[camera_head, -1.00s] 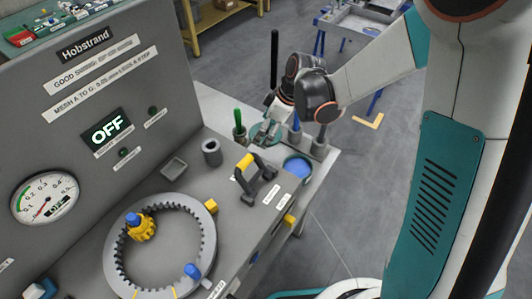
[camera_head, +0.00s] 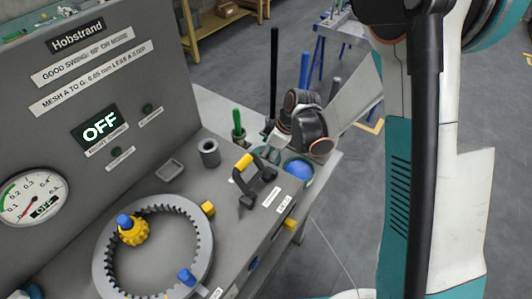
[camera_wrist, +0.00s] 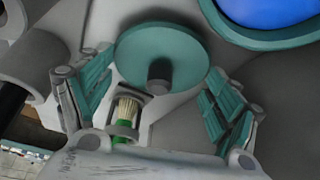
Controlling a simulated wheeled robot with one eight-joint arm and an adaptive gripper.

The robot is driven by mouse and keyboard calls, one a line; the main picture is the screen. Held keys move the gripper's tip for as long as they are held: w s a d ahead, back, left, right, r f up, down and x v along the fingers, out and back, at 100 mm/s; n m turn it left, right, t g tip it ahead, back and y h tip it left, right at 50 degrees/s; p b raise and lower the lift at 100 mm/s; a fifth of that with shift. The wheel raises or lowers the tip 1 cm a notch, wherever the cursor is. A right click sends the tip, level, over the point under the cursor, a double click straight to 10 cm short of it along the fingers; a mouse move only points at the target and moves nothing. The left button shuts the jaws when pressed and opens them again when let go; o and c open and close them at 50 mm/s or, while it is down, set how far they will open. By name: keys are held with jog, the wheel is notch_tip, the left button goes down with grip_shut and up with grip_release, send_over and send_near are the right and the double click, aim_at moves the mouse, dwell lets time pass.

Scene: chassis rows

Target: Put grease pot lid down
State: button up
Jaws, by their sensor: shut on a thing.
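The grease pot lid is a teal disc with a grey knob (camera_wrist: 160,72). In the wrist view it lies between the two teal-padded fingers of my gripper (camera_wrist: 160,65), whose tips meet its rim on both sides. In the head view the lid (camera_head: 266,155) shows only in part beside my wrist, low over the bench, and my gripper (camera_head: 270,150) is mostly hidden. I cannot tell whether the lid touches the bench. The open grease pot (camera_head: 298,169), with blue grease inside, stands just right of the lid; its teal rim shows in the wrist view (camera_wrist: 218,28).
A green-handled brush (camera_head: 237,122) stands in a holder left of my gripper. A toothed ring (camera_head: 205,250) lies at the front. A tall black post (camera_head: 273,75) rises behind.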

jog(key=shift+f, duration=0.2)
jog(key=o, duration=1)
jog(key=shift+r, duration=0.1)
